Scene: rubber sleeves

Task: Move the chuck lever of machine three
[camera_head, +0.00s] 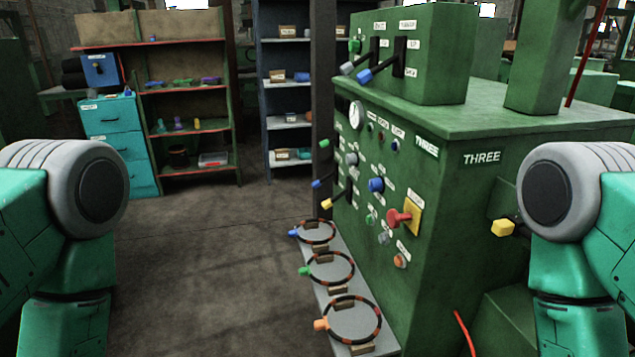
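The green machine (460,200) marked THREE stands at the right. On its upper box are two levers in black slots, one with a blue knob (364,76) and one with a grey knob (347,69). Lower on its face, levers end in a green knob (323,143), a blue knob (316,184) and a yellow knob (326,203). A red handle (399,218) sits on a yellow plate. Another yellow knob (502,227) sticks out on the right side. The labels are too small to tell which is the chuck lever. Neither gripper is in view; only my arm links show.
A low grey ledge (335,300) at the machine's foot carries three rings with blue, green and orange knobs. A dark post (322,80) stands by the machine. A shelf (190,100), a teal cabinet (120,150) and a blue rack (285,90) stand behind. The floor (215,260) at left is clear.

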